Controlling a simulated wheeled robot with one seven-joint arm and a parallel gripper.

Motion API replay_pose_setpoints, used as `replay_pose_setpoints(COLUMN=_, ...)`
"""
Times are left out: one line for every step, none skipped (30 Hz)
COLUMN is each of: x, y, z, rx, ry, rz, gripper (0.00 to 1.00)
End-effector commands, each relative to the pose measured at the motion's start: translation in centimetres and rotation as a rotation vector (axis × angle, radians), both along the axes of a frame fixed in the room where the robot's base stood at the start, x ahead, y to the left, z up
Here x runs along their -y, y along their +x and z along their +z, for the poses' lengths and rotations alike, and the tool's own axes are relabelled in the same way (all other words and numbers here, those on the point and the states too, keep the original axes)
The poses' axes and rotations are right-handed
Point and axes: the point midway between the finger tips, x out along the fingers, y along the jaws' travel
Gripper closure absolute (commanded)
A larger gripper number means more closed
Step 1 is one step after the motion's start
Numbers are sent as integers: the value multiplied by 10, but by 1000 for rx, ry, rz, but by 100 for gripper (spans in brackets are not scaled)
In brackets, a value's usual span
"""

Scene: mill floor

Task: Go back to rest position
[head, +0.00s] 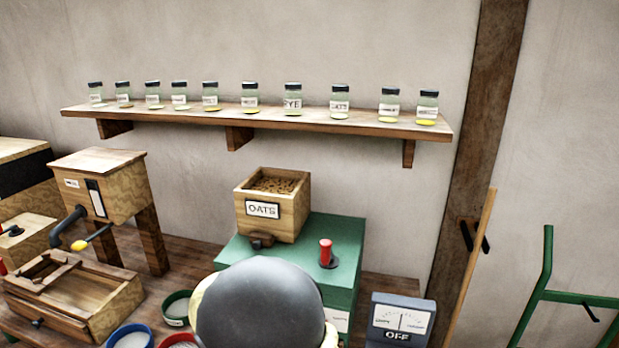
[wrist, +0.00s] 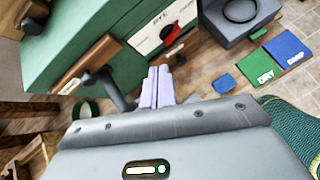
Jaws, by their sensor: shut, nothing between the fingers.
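My gripper (wrist: 158,86) shows in the wrist view. Its two pale lavender fingers are pressed together with nothing between them. They point toward the front of a green machine (wrist: 105,45) whose white label panel carries a red knob (wrist: 170,32). I cannot tell how far the fingertips are from the panel. In the head view the gripper is hidden; a dark rounded part of my arm fills the bottom middle, in front of the green machine (head: 340,258).
An oats box (head: 285,212) sits on the green machine. A wooden mill (head: 100,190) stands left, a meter (head: 400,318) right. A shelf (head: 180,119) holds several jars. The wrist view shows green (wrist: 257,63) and blue (wrist: 287,47) mats, and a green sack (wrist: 295,125) at right.

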Motion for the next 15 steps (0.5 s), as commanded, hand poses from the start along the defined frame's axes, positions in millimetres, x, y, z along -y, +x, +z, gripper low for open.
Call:
replay_pose_setpoints(x=28, y=-3, z=0, rx=-23, ry=75, rz=-117, gripper=100)
replay_pose_setpoints(x=42, y=-6, z=-1, rx=-35, ry=119, rz=-185, gripper=100)
replay_pose_setpoints(x=59, y=-12, z=-2, rx=-49, ry=178, rz=-274, gripper=100)
replay_pose_setpoints(x=70, y=-16, z=-3, rx=-57, ry=222, rz=-340, gripper=100)
replay_pose_setpoints(x=82, y=-21, z=-3, rx=-64, ry=265, rz=-407, gripper=100)
replay_pose_setpoints(x=96, y=-28, z=-4, rx=-72, ry=324, rz=-498, gripper=100)
replay_pose_setpoints(x=106, y=-33, z=-4, rx=-76, ry=367, rz=-564, gripper=100)
replay_pose_setpoints(x=116, y=-39, z=-4, rx=-78, ry=410, rz=-632, gripper=100)
replay_pose_setpoints(x=128, y=-46, z=-4, rx=-78, ry=468, rz=-721, gripper=100)
replay_pose_setpoints(x=136, y=-52, z=-4, rx=-78, ry=510, rz=-790, gripper=100)
replay_pose_setpoints(x=144, y=-57, z=-3, rx=-77, ry=555, rz=-857, gripper=100)
replay_pose_setpoints(x=153, y=-65, z=-2, rx=-71, ry=610, rz=-945, gripper=100)
replay_pose_setpoints(x=160, y=-71, z=-2, rx=-67, ry=652, rz=-1013, gripper=100)
replay_pose_setpoints(x=167, y=-76, z=-1, rx=-61, ry=695, rz=-1080, gripper=100)
replay_pose_setpoints(x=175, y=-84, z=0, rx=-51, ry=750, rz=-1170, gripper=100)
